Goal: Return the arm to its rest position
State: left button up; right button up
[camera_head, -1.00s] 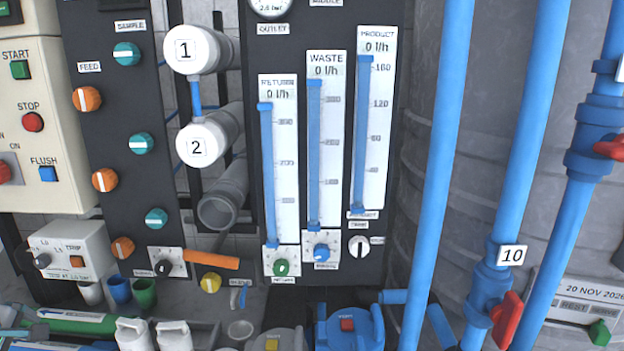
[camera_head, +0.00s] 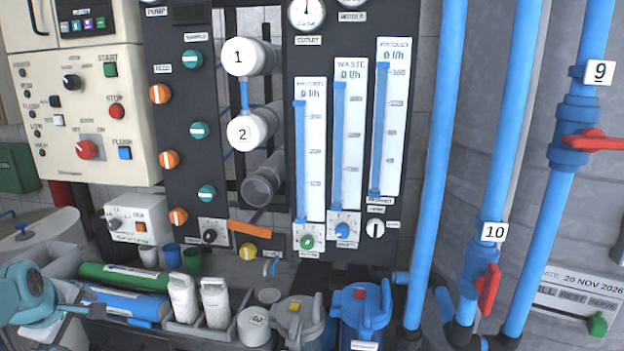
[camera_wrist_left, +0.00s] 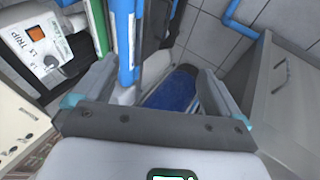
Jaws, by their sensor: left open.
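My left arm comes in at the lower left edge of the head view, with a teal wrist, and its left gripper (camera_head: 88,309) is beside the blue cylinder. In the left wrist view the gripper (camera_wrist_left: 155,78) has two grey fingers spread wide apart. No held object can be made out between them. A blue cylinder (camera_head: 125,303) and a green cylinder (camera_head: 122,275) lie in the tray to the right of the gripper. A blue cylinder also shows beyond the fingers in the wrist view (camera_wrist_left: 125,40). My right gripper is not in view.
Two white bottles (camera_head: 184,298) stand to the right of the cylinders. The TRIP box (camera_head: 135,219) is behind them. A control panel (camera_head: 85,115), a valve board (camera_head: 190,120) and flow meters (camera_head: 347,130) rise behind. Blue pipes (camera_head: 440,160) stand at the right.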

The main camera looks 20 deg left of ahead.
pick_arm(q)
jog(key=w+d+f+m+g+h+p, duration=0.1)
jog(key=w+d+f+m+h+p, duration=0.1)
jog(key=w+d+f, duration=0.45)
jog(key=w+d+f+m+g+h+p, duration=0.1)
jog(key=d+f+m+h+p, duration=0.2)
jog(key=d, duration=0.7)
jog(key=w+d+f+m+g+h+p, duration=0.1)
jog(key=w+d+f+p, duration=0.15)
jog(key=d+f, duration=0.45)
jog(key=s+d+f+m+h+p, duration=0.1)
jog(key=s+d+f+m, duration=0.2)
jog(key=d, duration=0.5)
jog(key=s+d+f+m+g+p, duration=0.1)
jog(key=s+d+f+m, duration=0.3)
jog(key=s+d+m, duration=0.2)
jog(key=s+d+f+m+h+p, duration=0.1)
jog(key=s+d+f+m, duration=0.2)
jog(key=s+d, duration=0.3)
jog(key=d+m, duration=0.1)
jog(key=d, duration=0.4)
jog(key=shift+f+g+h, duration=0.3)
jog(key=shift+f+g, duration=0.1)
jog(key=shift+s, duration=0.15)
